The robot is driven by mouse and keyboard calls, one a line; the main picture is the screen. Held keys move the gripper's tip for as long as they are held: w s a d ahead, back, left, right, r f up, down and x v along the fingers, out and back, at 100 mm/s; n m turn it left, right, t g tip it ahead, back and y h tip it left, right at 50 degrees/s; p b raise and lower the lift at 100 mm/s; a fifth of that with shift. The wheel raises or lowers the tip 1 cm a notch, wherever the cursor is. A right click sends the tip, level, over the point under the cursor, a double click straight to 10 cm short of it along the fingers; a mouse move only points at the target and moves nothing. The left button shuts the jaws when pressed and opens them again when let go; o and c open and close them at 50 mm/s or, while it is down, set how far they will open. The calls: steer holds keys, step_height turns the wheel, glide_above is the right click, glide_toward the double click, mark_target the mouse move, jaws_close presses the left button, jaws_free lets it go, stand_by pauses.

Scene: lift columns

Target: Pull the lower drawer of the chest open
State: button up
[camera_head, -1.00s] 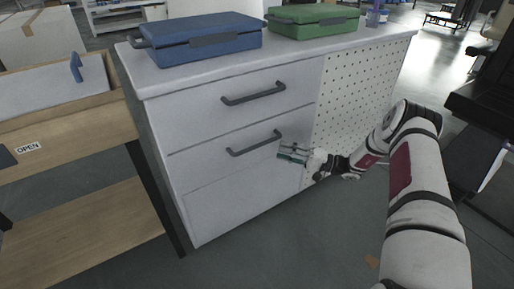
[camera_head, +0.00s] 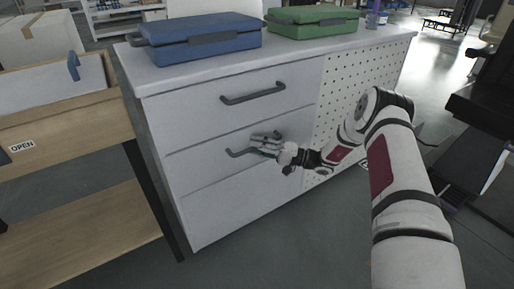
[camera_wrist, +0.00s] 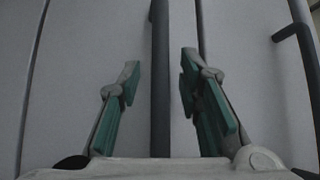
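The white chest (camera_head: 215,215) has an upper drawer (camera_head: 190,125) and a lower drawer (camera_head: 200,165), each with a dark bar handle. Both drawers look shut. The lower drawer's handle (camera_head: 236,153) is partly hidden by my gripper (camera_head: 262,145), which is in front of its right part. In the wrist view, my gripper's green-padded fingers are open, one on each side of the lower handle (camera_wrist: 160,110), with a visible gap on both sides. The upper drawer's handle (camera_wrist: 288,33) shows at the right edge there.
A blue case (camera_head: 205,38) and a green case (camera_head: 312,20) lie on the chest top. A perforated panel (camera_head: 350,95) forms the chest's right part. A wooden bench (camera_head: 85,215) stands close on the left. The floor (camera_head: 290,240) in front of the chest is clear.

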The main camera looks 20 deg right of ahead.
jaws_close()
steer(key=s+d+p, duration=0.3)
steer(key=s+d, duration=0.1)
steer(key=s, duration=0.8)
steer(key=s+d+p, duration=0.4)
steer(key=s, duration=0.9)
steer(key=shift+s+d, duration=0.2)
steer(key=shift+d, duration=0.05)
steer(key=shift+f, duration=0.1)
steer(key=shift+o, duration=0.9)
jaws_free()
